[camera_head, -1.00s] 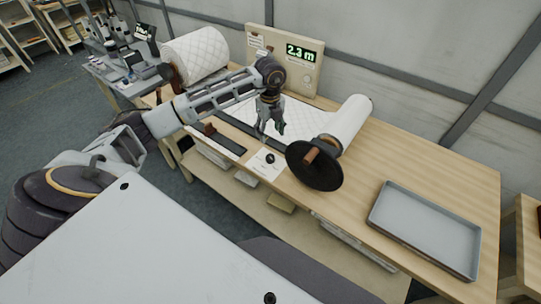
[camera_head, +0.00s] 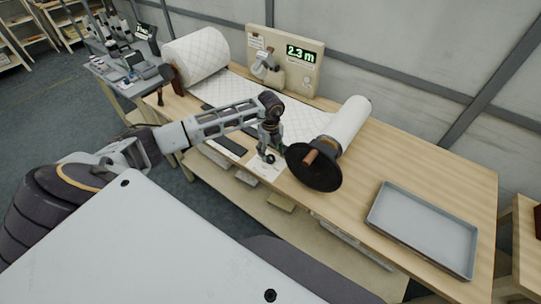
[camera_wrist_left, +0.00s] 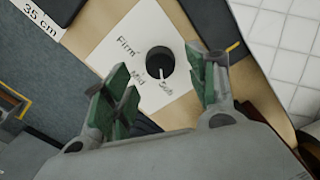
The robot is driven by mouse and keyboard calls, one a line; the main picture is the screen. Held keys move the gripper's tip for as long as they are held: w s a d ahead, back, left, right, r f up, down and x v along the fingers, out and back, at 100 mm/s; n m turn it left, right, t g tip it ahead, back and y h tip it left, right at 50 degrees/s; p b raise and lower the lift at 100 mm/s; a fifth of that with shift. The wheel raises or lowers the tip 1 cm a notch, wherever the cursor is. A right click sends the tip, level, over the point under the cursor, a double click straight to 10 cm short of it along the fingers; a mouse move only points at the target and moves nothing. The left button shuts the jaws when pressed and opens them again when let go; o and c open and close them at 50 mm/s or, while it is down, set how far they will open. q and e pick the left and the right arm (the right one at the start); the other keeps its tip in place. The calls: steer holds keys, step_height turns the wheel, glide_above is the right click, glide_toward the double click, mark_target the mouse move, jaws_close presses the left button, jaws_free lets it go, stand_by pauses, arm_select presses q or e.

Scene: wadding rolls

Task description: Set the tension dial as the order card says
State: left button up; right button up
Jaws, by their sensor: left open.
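The tension dial is a black round knob (camera_wrist_left: 160,60) on a white plate (camera_wrist_left: 112,52) marked Firm, Mid and Soft in the left wrist view. Its white pointer line is on the side towards Soft. In the head view the knob (camera_head: 270,158) sits at the table's front edge, left of the roll's black disc. My left gripper (camera_wrist_left: 163,88) is open, its green-padded fingers on either side of the dial area with nothing between them; contact cannot be told. It also shows just above the dial in the head view (camera_head: 266,151). Small cards (camera_head: 256,42) on the back panel are unreadable.
A white roll (camera_head: 348,122) with a black end disc (camera_head: 314,167) stands close right of the gripper. A quilted roll (camera_head: 196,55) lies at the back left. The panel display (camera_head: 301,53) reads 2.3 m. A grey tray (camera_head: 422,229) is at the right on the wooden table.

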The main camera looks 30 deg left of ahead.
mark_target(270, 157)
arm_select(q)
steer(key=shift+f, duration=1.75)
steer(key=c, duration=1.1)
